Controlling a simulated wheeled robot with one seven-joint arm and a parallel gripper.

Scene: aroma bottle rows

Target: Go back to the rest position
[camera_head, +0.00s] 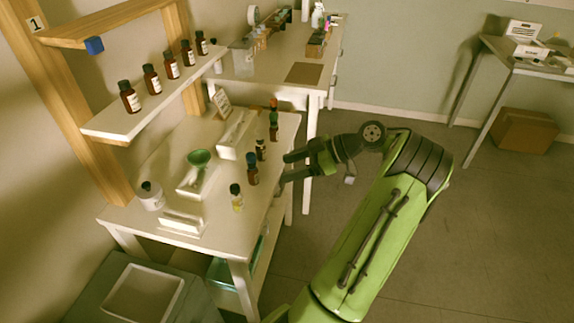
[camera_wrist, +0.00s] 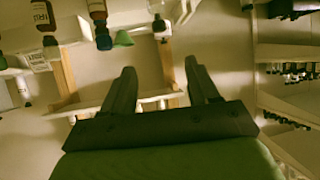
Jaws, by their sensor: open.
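My gripper (camera_head: 284,170) is at the right edge of the white bench (camera_head: 150,220) in the head view, with its fingers pointing left toward the bottles there. In the wrist view my gripper (camera_wrist: 158,82) has its two fingers apart with nothing between them. A brown bottle with a blue cap (camera_head: 252,172) stands on the bench just left of the fingertips, apart from them as far as I can tell. A small bottle of yellow liquid (camera_head: 236,198) stands nearer the front.
A wooden frame shelf (camera_head: 125,125) holds a row of several brown bottles above the bench. Open floor (camera_head: 480,230) lies to the right.

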